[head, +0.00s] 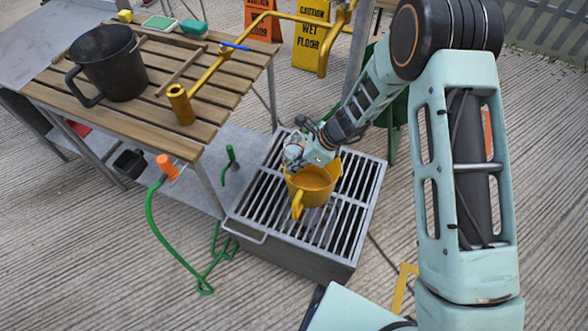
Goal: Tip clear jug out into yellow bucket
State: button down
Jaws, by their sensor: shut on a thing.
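The yellow bucket (319,194) stands on the slatted metal grate in the middle of the head view, its open top facing up and its handle toward the camera. My gripper (304,148) is just above and behind the bucket's rim. It is shut on a clear, see-through piece that looks like the clear jug (292,154), at the bucket's back left. The jug is small and partly hidden by the gripper, so its exact tilt and contents cannot be told.
The grate (358,200) sits on a low grey box with free slats around the bucket. A slatted wooden table (150,122) at left bears a black jug (108,62) and a yellow pipe (215,83). Wet floor signs (310,38) stand behind.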

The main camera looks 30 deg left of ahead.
jog(key=shift+y+b, duration=0.3)
jog(key=shift+b, duration=0.25)
jog(key=g+y+b, duration=0.1)
jog(key=y+b, duration=0.1)
jog(key=b, duration=0.1)
jog(key=r+g+y+b, duration=0.1)
jog(key=y+b, duration=0.1)
jog(key=b, duration=0.1)
jog(key=shift+a+r, duration=0.1)
jog(key=shift+r, duration=0.1)
jog(key=g+y+b, duration=0.1)
jog(key=y+b, duration=0.1)
jog(key=r+y+b, duration=0.1)
jog(key=y+b, duration=0.1)
jog(key=b, duration=0.1)
jog(key=shift+r+m+g, duration=0.2)
jog(key=shift+m+g, duration=0.1)
jog(key=shift+g, duration=0.1)
jog(key=g+y+b, duration=0.1)
jog(key=y+b, duration=0.1)
jog(key=b, duration=0.1)
jog(key=d+r+g+y+b, duration=0.1)
jog(key=y+b, duration=0.2)
jog(key=w+d+r+g+y+b, duration=0.1)
jog(key=y+b, duration=0.2)
jog(key=b, duration=0.1)
jog(key=shift+d+r+m, duration=0.15)
jog(key=shift+m, duration=0.25)
jog(key=shift+r, duration=0.15)
